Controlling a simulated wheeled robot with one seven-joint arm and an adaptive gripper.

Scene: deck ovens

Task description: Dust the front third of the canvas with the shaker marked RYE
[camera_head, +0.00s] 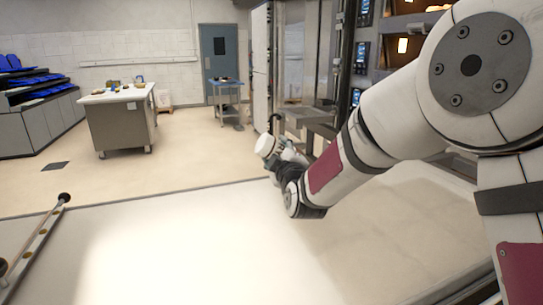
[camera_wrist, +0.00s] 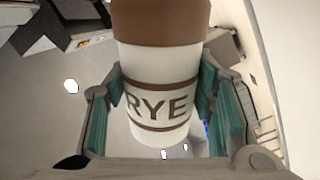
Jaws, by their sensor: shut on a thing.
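The shaker marked RYE (camera_wrist: 165,72) fills the middle of the wrist view. It is white with a brown end, and brown bands frame its lettering. My gripper (camera_wrist: 162,108) is shut on it, with a green-padded finger on each side. In the head view, the white shaker (camera_head: 266,146) shows small at the end of my arm, and my gripper (camera_head: 282,157) is partly hidden behind my wrist. The shaker looks tilted there. The pale canvas (camera_head: 165,250) spreads across the foreground, below and nearer than the shaker. I cannot make out flour on it.
A rail with dark knobs (camera_head: 40,238) lies along the canvas's left side. Deck ovens with lit windows (camera_head: 404,46) stand at the upper right, behind my arm. A wheeled worktable (camera_head: 122,125) and a blue cart (camera_head: 226,97) stand farther back.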

